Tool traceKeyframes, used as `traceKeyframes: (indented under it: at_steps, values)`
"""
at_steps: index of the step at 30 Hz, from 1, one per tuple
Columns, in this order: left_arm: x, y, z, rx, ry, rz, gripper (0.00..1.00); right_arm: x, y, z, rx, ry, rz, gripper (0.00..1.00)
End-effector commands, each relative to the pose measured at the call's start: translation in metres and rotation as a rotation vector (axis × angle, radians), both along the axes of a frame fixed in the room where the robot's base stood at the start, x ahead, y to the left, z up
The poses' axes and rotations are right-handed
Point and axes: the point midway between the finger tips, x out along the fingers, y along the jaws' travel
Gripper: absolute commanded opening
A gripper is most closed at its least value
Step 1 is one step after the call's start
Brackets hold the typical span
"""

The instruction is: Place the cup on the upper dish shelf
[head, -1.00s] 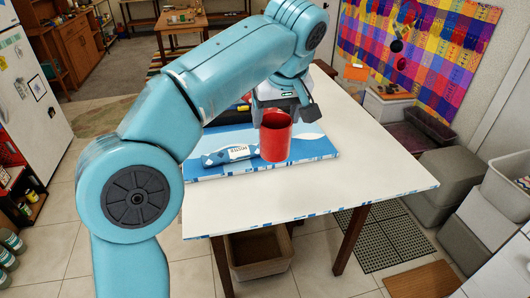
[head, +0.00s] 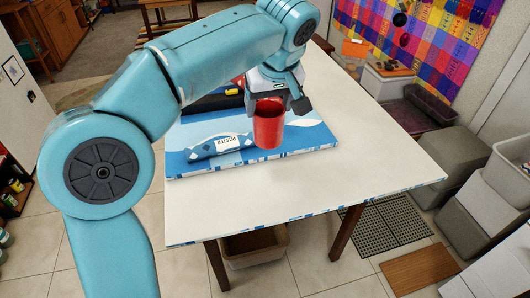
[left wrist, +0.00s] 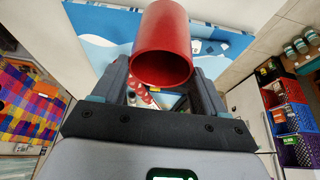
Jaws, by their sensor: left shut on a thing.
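The red cup (head: 268,128) is held by my left gripper (head: 270,98) above the white table, over the blue-and-white board. In the left wrist view the cup (left wrist: 163,50) sits between the two fingers of the gripper (left wrist: 163,88), its open mouth facing the camera. The gripper is shut on the cup. The upper dish shelf is not recognisable in these views. My right gripper is not in view.
The white table (head: 350,160) has free room right of the blue-and-white board (head: 300,152). A rolled blue-and-white poster (head: 215,146) and a dark item lie on the board. Grey crates (head: 465,165) stand on the floor at the right. A bin (head: 253,248) is under the table.

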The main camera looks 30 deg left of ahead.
Motion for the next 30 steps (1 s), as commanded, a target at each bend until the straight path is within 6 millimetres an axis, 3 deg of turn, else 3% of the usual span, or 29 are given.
traceKeyframes:
  at_steps: [1, 3, 10, 22, 30]
  values:
    - [-0.001, 0.000, -0.019, 0.001, 0.005, 0.000, 0.12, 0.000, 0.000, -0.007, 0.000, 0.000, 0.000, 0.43]
    - [-0.002, 0.000, -0.039, 0.000, 0.004, 0.000, 0.12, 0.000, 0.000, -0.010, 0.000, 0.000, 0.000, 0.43]
    - [0.000, -0.001, -0.093, 0.001, 0.002, 0.000, 0.12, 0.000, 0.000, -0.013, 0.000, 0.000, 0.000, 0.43]
    - [0.003, 0.000, -0.145, 0.000, 0.002, 0.001, 0.12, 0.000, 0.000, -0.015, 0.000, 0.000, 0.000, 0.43]
    - [0.004, 0.000, -0.150, 0.000, -0.001, 0.000, 0.12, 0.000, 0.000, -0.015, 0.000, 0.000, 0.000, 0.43]
